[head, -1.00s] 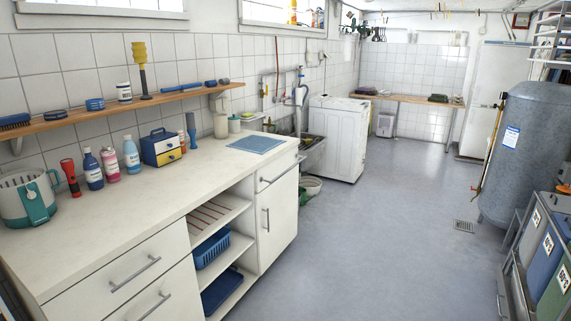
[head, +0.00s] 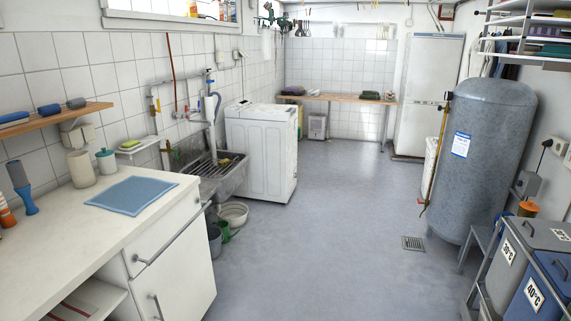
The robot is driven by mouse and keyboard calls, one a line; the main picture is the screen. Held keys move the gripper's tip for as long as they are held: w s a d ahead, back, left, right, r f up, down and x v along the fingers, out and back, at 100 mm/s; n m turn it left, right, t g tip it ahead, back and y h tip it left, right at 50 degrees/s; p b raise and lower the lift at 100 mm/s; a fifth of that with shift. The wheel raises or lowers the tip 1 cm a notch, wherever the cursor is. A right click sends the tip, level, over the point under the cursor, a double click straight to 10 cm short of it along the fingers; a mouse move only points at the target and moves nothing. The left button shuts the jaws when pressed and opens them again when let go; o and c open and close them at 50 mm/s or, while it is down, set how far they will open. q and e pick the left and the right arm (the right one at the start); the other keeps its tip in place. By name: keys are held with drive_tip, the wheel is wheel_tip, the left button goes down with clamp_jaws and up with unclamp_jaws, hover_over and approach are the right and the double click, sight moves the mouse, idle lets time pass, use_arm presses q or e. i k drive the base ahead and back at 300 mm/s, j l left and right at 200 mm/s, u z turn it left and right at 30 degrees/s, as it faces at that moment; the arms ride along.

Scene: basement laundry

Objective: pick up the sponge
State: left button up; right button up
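A small flat yellow-green thing (head: 130,143) that looks like the sponge lies on a small white wall shelf (head: 146,148), left of the sink. It is too small in the head view for me to be sure of it. A small yellowish thing (head: 224,161) also shows at the sink (head: 210,180), and I cannot tell what it is. Neither of my grippers is in view.
A white counter (head: 100,224) with a blue cloth (head: 132,195) stands at the left. Buckets (head: 233,213) sit on the floor by the sink, beside a white washing machine (head: 262,150). A grey tank (head: 487,150) and bins (head: 540,285) stand right. The middle floor is clear.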

sight(222, 163)
drive_tip(key=i, duration=3.85)
